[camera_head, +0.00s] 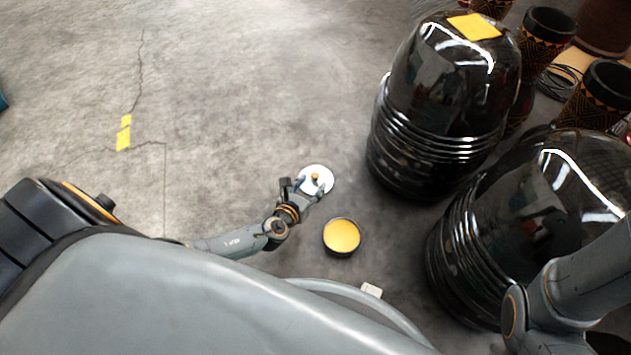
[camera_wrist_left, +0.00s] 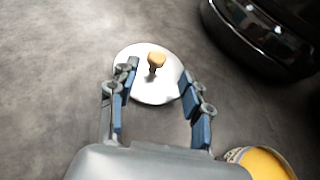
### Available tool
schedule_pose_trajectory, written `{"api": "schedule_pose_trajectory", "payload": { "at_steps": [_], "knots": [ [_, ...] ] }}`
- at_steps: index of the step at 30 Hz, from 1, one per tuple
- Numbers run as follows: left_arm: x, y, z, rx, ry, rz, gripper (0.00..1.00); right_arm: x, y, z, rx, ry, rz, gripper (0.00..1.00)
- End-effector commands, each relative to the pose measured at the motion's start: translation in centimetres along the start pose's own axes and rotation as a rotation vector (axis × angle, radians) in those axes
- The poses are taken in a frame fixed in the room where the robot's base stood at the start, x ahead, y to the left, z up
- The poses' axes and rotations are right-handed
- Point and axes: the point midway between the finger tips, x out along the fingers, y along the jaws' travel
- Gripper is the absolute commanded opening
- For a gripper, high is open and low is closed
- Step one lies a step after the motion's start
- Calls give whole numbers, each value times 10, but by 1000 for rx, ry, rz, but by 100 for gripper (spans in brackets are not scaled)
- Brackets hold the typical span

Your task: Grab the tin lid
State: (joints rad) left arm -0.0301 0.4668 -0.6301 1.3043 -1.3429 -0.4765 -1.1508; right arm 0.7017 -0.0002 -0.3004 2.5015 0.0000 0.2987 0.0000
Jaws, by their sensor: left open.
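The tin lid is a round white disc with a light wooden knob. In the head view the lid (camera_head: 326,174) is near the middle, over the grey floor. In the left wrist view the lid (camera_wrist_left: 150,92) lies just ahead, with its knob (camera_wrist_left: 156,60) upright between the finger lines. My left gripper (camera_head: 308,187) is open at the lid's near side; in the wrist view its fingers (camera_wrist_left: 158,76) spread over the lid's left and right parts. I cannot tell whether they touch it. My right gripper is out of view.
A round tin (camera_head: 341,236), yellow inside, stands just right of my left gripper. Two large glossy black drums (camera_head: 440,110) (camera_head: 540,220) stand to the right, one topped by a yellow sheet (camera_head: 474,27). Patterned goblet drums (camera_head: 545,45) are behind.

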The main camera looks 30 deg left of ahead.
Motion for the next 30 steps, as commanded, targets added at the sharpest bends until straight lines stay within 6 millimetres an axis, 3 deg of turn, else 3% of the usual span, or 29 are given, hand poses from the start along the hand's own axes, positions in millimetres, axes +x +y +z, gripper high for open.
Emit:
{"api": "schedule_pose_trajectory", "payload": {
  "at_steps": [9,18,25,30],
  "knots": [
    [45,6,4,-2,-1,0,49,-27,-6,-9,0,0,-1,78],
    [48,6,7,-1,-1,0,49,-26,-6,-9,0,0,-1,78],
    [48,6,7,-1,-1,0,2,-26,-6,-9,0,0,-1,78],
    [48,6,7,-1,-1,0,0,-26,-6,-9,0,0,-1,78]
  ]
}}
